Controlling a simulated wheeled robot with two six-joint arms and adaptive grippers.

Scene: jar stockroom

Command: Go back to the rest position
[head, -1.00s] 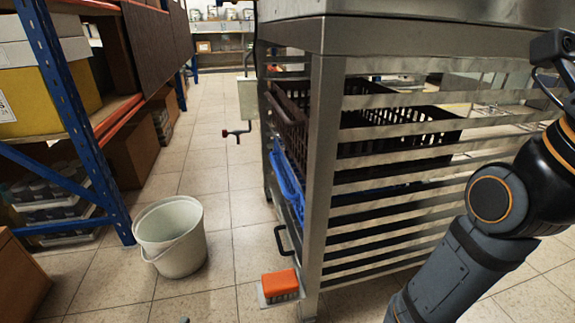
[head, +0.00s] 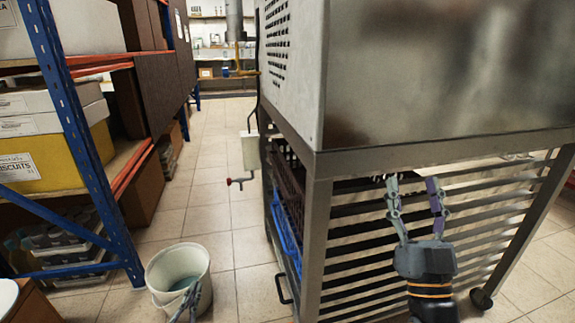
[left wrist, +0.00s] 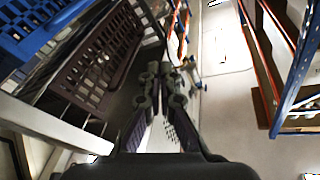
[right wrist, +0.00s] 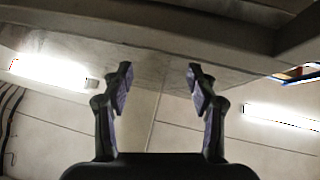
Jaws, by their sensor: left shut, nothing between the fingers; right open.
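My right gripper (head: 412,185) points upward in front of the slatted side of the metal rack in the head view. Its two fingers are apart with nothing between them; they also show spread in the right wrist view (right wrist: 160,80). My left gripper (head: 192,290) shows only its finger ends at the bottom of the head view, overlapping the bucket in the picture. In the left wrist view its fingers (left wrist: 160,75) are close together and hold nothing. The rest of the left arm is out of the head view.
The metal rack (head: 318,235) with its big steel top stands close on the right. A pale bucket (head: 160,268) stands on the floor at left, beside blue-framed shelving (head: 75,120). Dark crates (left wrist: 95,60) show in the left wrist view.

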